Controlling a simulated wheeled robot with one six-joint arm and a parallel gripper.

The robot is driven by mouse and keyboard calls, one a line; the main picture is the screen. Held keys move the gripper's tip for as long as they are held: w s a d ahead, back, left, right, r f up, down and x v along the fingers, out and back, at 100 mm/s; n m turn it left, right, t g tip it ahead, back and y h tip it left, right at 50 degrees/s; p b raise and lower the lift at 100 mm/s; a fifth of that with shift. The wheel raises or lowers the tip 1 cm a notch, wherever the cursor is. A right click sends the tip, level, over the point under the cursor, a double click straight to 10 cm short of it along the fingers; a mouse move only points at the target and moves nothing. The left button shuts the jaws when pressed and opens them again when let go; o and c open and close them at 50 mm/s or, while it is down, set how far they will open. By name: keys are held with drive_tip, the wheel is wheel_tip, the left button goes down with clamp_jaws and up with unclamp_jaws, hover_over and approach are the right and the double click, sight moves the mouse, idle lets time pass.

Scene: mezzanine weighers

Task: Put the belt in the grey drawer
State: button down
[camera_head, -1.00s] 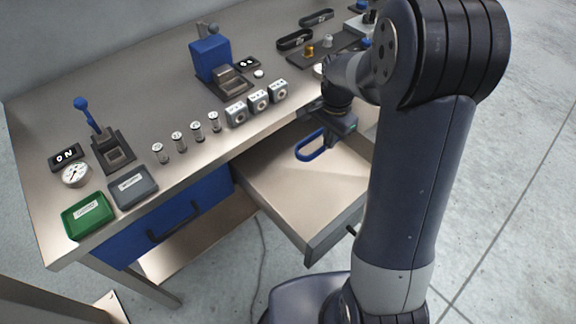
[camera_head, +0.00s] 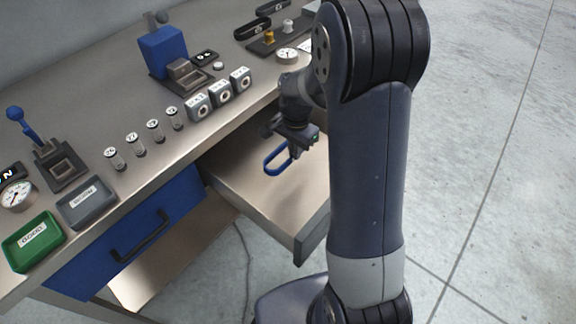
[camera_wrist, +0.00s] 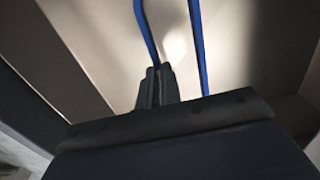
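The belt (camera_head: 269,165) is a thin blue loop hanging from my gripper (camera_head: 288,147), over the open drawer. In the wrist view, the two dark fingertips (camera_wrist: 155,86) are closed together on one strand of the belt (camera_wrist: 202,50), and the other strand passes to their right. The grey drawer (camera_head: 313,236) is pulled out from the right part of the bench. Its pale floor shows no other object in the visible part; my arm hides its right side. I cannot tell whether the belt touches the drawer floor.
A shut blue drawer (camera_head: 125,232) is left of the open one. On the bench above stand several small weights (camera_head: 153,130), white-faced boxes (camera_head: 221,92), a blue press (camera_head: 162,52), a grey tray (camera_head: 88,205) and a green tray (camera_head: 33,241). Black belts (camera_head: 260,27) lie at the back.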

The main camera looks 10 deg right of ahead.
sight(294, 173)
drive_tip(key=shift+f, duration=3.3)
drive_tip(key=shift+f+b, duration=0.1)
drive_tip(key=shift+b, duration=0.2)
drive_tip(key=c, duration=1.6)
unclamp_jaws()
wheel_tip(294, 173, up, 12)
drive_tip(key=shift+r+p, duration=0.1)
drive_tip(key=shift+p, duration=0.6)
